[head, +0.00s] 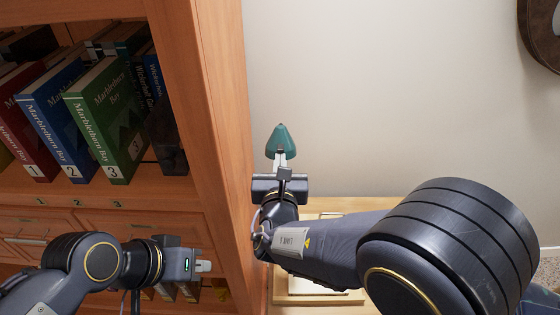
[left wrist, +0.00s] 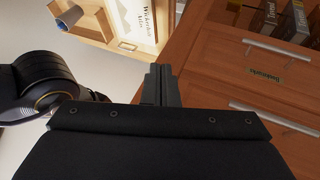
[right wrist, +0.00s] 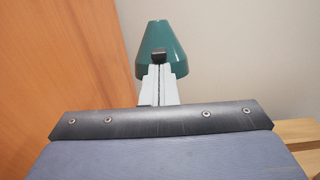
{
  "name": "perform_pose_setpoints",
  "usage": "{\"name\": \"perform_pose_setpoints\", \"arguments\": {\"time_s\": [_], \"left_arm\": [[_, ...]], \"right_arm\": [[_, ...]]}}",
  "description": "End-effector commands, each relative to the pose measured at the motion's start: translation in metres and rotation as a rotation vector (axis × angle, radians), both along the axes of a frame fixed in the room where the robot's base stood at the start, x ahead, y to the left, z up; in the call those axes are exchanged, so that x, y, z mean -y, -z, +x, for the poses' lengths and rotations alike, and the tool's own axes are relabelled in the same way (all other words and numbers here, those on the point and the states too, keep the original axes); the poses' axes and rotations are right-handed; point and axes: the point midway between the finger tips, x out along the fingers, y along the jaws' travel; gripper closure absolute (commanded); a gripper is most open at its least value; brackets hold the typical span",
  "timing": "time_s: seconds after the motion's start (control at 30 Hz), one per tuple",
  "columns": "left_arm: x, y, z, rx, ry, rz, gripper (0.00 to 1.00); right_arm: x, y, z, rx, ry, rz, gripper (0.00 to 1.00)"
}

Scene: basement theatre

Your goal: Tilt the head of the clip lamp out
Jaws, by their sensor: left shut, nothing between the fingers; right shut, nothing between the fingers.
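The clip lamp's green cone-shaped head (head: 281,140) shows just beyond my right gripper (head: 282,168) in the head view, narrow end up, against the pale wall. In the right wrist view the green head (right wrist: 162,36) is straight ahead, behind the fingertips of the right gripper (right wrist: 159,60). The fingers are shut with nothing between them. They overlap the lower part of the head; I cannot tell whether they touch it. The lamp's clip and arm are hidden. My left gripper (head: 208,266) is shut and empty in front of the bookcase's lower part, away from the lamp.
A wooden bookcase (head: 215,110) stands on the left, with numbered books (head: 108,120) on its shelf and drawers (head: 35,232) below. Its side panel is close to the lamp head. A light wooden piece (head: 325,204) lies under my right arm. Wall space right of the lamp is free.

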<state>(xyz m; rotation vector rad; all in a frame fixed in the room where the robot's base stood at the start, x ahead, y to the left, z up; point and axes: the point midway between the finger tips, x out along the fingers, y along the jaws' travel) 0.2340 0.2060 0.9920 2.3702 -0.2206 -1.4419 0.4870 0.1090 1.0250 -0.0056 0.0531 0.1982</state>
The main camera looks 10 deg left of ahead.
Motion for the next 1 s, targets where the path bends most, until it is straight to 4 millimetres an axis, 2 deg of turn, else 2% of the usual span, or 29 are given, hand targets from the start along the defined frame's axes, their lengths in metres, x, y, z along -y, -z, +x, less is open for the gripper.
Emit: {"name": "perform_pose_setpoints", "arguments": {"time_s": [0.03,0.57,1.0], "left_arm": [[0.000,-0.007,0.000,0.000,0.000,0.000,1.00],[0.000,-0.028,0.000,0.000,0.000,0.000,1.00],[0.000,-0.076,0.000,0.000,0.000,0.000,1.00]], "right_arm": [[0.001,-0.006,0.000,-0.012,0.001,-0.001,1.00],[0.000,-0.013,-0.002,-0.096,0.000,-0.018,1.00],[0.001,-0.036,-0.003,-0.294,0.001,-0.053,1.00]]}}
